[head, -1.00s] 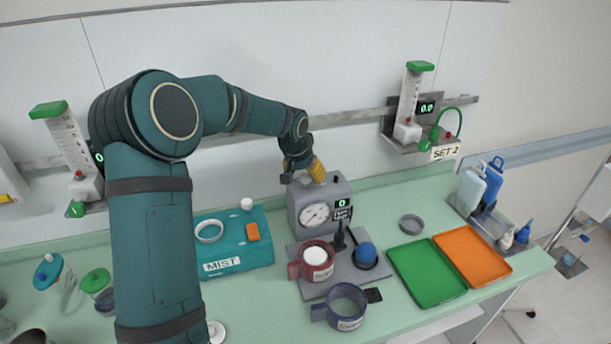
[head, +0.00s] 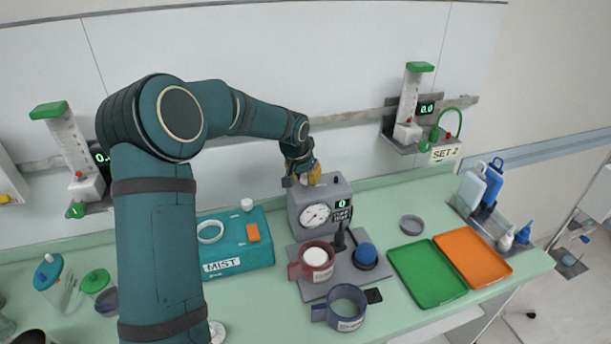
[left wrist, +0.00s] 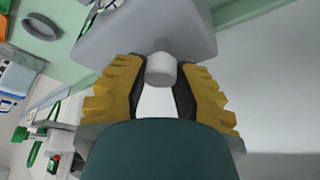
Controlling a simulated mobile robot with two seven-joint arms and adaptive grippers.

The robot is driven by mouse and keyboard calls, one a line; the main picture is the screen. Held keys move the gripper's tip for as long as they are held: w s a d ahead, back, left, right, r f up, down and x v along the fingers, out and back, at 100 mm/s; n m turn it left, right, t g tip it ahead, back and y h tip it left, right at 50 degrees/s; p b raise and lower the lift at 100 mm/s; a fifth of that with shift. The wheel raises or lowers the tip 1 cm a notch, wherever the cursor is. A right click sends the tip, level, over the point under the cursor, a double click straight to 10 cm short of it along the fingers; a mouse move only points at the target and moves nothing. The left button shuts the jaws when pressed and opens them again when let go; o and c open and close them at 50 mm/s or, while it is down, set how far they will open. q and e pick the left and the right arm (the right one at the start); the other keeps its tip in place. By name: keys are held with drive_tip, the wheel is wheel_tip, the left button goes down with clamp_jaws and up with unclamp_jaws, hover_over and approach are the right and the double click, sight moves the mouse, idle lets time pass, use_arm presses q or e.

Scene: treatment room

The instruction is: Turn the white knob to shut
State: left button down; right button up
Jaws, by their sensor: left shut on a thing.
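The white knob (left wrist: 161,69) sticks out of the grey machine (left wrist: 110,45) in the left wrist view. My left gripper (left wrist: 160,80) has its yellow fingers on either side of the knob and is shut on it. In the head view my left gripper (head: 303,175) is at the top back of the grey machine (head: 318,195), which has a round dial and a small display reading 0. The knob is hidden there behind the gripper and the machine. My right gripper is not in view.
A teal MIST box (head: 235,242) is left. Green (head: 428,273) and orange (head: 472,255) trays lie right. A wall rail (head: 355,116) runs behind.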

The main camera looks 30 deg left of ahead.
use_arm(q)
drive_tip(key=shift+f, duration=0.1)
drive_tip(key=shift+d+n+y+b, duration=0.1)
drive_tip(key=shift+n+y+b, duration=0.3)
drive_tip(key=shift+n+b, duration=0.65)
drive_tip(key=shift+f+n+g+y+b, duration=0.1)
drive_tip(key=shift+n+g+y+b, duration=0.3)
drive_tip(key=shift+n+b, duration=0.75)
drive_tip(key=shift+n+y+b, duration=0.35)
drive_tip(key=shift+n+y, duration=0.05)
drive_tip(key=shift+n, duration=0.6)
drive_tip(key=n+g, duration=0.1)
drive_tip(key=n, duration=0.1)
drive_tip(key=shift+n+y+b, duration=0.3)
drive_tip(key=shift+n+y, duration=0.1)
drive_tip(key=n+g, duration=0.1)
drive_tip(key=n, duration=0.2)
drive_tip(key=shift+n+y, duration=0.3)
drive_tip(key=shift+n+g+p, duration=1.1)
drive_tip(key=shift+n+p, duration=0.1)
drive_tip(key=shift+n, duration=1.3)
